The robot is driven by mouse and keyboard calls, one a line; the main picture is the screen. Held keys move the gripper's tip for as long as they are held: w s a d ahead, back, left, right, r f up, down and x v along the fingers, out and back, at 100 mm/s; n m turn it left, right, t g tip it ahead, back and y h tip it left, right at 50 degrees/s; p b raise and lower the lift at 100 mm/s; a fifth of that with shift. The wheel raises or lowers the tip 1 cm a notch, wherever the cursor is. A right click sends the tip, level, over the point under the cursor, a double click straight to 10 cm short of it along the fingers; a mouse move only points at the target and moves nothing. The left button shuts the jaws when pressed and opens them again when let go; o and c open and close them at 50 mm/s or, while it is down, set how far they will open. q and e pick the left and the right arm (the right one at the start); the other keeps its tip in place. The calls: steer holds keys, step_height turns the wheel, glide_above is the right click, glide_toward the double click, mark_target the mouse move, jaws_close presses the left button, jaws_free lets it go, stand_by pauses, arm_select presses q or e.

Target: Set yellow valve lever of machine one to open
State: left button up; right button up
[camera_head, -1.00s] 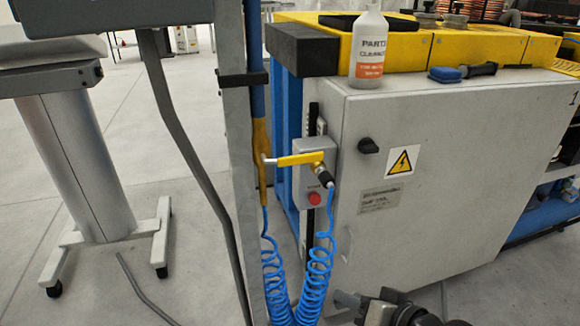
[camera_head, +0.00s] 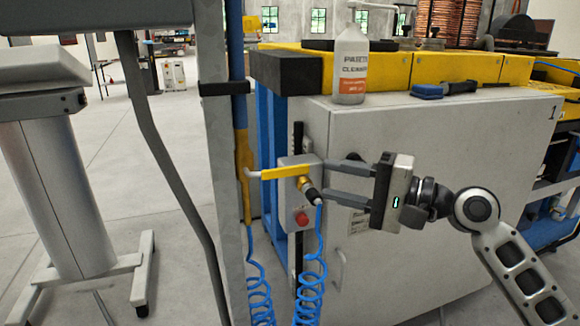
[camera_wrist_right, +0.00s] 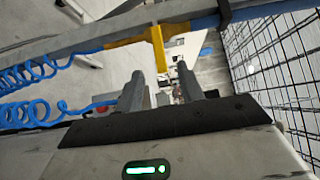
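The yellow valve lever (camera_head: 284,172) lies about horizontal on a small grey box at the left edge of the machine's grey cabinet (camera_head: 430,240), marked "1". In the right wrist view a yellow bar, seemingly the lever (camera_wrist_right: 158,48), shows beyond and between the open fingertips (camera_wrist_right: 163,82). Whether the fingers touch anything cannot be told. My left gripper is not in view.
A grey post (camera_head: 222,210) with a yellow-and-blue pipe stands left of the lever. Blue coiled hoses (camera_head: 311,290) hang below, near a red button (camera_head: 301,217). A cleaner bottle (camera_head: 350,65) and a blue-handled brush (camera_head: 440,90) stand on the cabinet top.

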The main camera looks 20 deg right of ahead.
mark_target(293, 172)
steer(key=p+x, duration=0.1)
steer(key=x, duration=0.8)
jaws_close()
